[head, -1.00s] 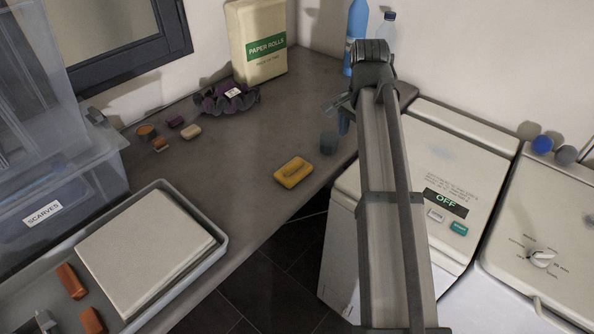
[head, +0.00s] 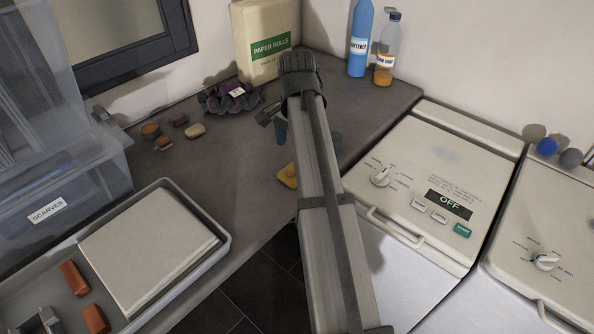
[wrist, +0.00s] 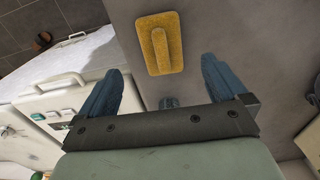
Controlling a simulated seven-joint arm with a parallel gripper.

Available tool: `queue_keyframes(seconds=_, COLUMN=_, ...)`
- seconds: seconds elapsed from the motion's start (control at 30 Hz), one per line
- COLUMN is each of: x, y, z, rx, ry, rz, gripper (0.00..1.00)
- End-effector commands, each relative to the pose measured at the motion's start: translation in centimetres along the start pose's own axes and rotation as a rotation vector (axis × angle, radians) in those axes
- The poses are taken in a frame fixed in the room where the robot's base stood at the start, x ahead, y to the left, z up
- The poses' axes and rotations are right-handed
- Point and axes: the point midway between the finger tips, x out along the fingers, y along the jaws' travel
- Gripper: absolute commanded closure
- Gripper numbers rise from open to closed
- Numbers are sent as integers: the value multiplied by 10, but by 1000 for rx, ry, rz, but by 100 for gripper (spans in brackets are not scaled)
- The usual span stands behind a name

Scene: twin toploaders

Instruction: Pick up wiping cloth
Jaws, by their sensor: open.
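A dark purple crumpled cloth (head: 222,101) with a small pale label lies at the back of the grey counter, in front of the paper rolls bag. I take it for the wiping cloth. My gripper (wrist: 163,65) is open, with nothing between its two blue fingers. In the head view my gripper (head: 279,130) hangs over the counter, to the right of the purple cloth and apart from it. A yellow pad with a raised ridge (head: 287,175) is partly hidden by my arm. The pad (wrist: 161,43) shows whole beyond the fingertips in the wrist view.
Several small blocks (head: 195,131) lie left of the cloth. A paper rolls bag (head: 265,45), a blue bottle (head: 358,40) and an orange-filled bottle (head: 386,55) stand behind. A tray (head: 226,240) and clear bins (head: 60,190) are at left, a washer (head: 440,165) at right.

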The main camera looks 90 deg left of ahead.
Motion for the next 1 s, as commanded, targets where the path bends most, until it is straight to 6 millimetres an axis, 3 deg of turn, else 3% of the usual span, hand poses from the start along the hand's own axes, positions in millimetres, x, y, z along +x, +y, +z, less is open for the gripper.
queue_keyframes(seconds=0.1, x=18, y=1, z=0, rx=0, ry=0, rz=1, gripper=1)
queue_keyframes(seconds=0.37, x=32, y=0, z=0, rx=0, ry=0, rz=0, gripper=1)
queue_keyframes(seconds=0.73, x=75, y=-1, z=3, rx=0, ry=1, rz=0, gripper=1)
queue_keyframes(seconds=1.0, x=79, y=-2, z=2, rx=-1, ry=2, rz=-1, gripper=1)
